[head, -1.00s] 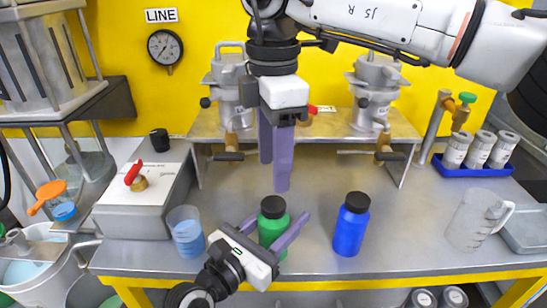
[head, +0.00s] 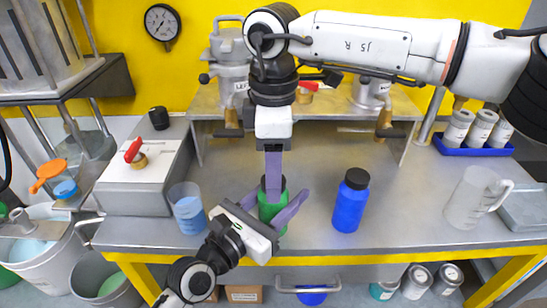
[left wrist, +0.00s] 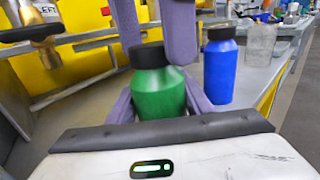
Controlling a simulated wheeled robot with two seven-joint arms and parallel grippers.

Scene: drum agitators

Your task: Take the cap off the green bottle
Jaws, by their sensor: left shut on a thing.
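The green bottle (head: 267,213) stands upright near the table's front edge, with its black cap (left wrist: 149,55) on top. My left gripper (head: 275,207) comes in low from the front left and is shut on the bottle's body, one finger on each side. The bottle also shows between those fingers in the left wrist view (left wrist: 158,95). My right gripper (head: 273,180) points straight down from above, its fingertips at cap height. In the left wrist view its two fingers stand apart, on either side of the cap. In the head view they partly hide the cap.
A blue bottle (head: 350,203) with a black cap stands close to the right. A beaker of blue liquid (head: 187,210) stands to the left, and a clear jug (head: 470,197) farther right. A metal stand (head: 330,134) with valves is behind.

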